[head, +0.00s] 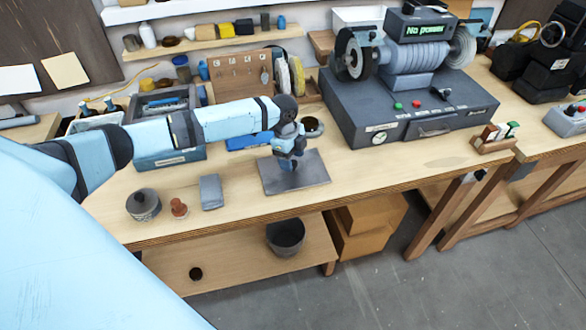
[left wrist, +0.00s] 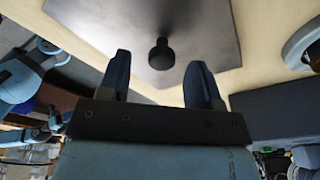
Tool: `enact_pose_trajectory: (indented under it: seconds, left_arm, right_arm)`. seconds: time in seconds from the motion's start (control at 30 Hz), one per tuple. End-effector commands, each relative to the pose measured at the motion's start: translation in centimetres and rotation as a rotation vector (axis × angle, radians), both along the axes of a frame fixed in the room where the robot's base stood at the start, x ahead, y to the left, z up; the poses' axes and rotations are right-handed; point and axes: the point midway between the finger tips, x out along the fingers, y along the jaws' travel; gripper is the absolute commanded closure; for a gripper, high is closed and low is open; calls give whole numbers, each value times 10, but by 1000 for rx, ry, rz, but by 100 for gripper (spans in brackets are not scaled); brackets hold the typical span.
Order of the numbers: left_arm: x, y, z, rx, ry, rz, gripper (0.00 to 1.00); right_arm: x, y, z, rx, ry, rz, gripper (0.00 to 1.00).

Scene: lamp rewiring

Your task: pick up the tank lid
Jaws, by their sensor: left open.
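The tank lid is a flat dark grey square plate (head: 312,175) lying on the workbench. In the left wrist view the lid (left wrist: 205,25) fills the top middle, and its round black knob (left wrist: 161,54) stands up from it. My left gripper (head: 289,165) is over the lid in the head view and hides the knob there. In the left wrist view the left gripper (left wrist: 158,68) is open, with one finger on each side of the knob. Gaps show between the knob and both fingers, so nothing is held. My right gripper is not in view.
A grey machine (head: 405,110) with wheels and a "No power" sign stands at right. A round dish (head: 312,128) and blue tray (head: 245,141) sit behind the lid. A grey block (head: 210,191), reddish knob (head: 178,208) and dark pot (head: 143,206) are at left. Bench right of the lid is clear.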

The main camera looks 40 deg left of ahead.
Motion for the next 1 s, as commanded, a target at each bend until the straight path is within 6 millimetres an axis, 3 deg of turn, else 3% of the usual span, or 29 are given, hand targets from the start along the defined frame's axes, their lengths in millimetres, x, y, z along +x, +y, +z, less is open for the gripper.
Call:
enact_pose_trajectory:
  seconds: [0.2, 0.43, 0.47, 0.7, 1.0]
  left_arm:
    - [1, -4, -25, -1, 1, 0, 41]
    - [1, -4, -27, 0, 0, -1, 41]
    - [1, -4, -27, 0, 0, -1, 44]
    - [1, -3, -27, 0, 0, -1, 99]
    - [2, -3, -25, 0, -2, -1, 100]
  right_arm:
    - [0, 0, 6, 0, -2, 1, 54]
    - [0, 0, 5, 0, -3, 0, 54]
    - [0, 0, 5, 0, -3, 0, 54]
    - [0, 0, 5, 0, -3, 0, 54]
    - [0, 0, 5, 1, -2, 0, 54]
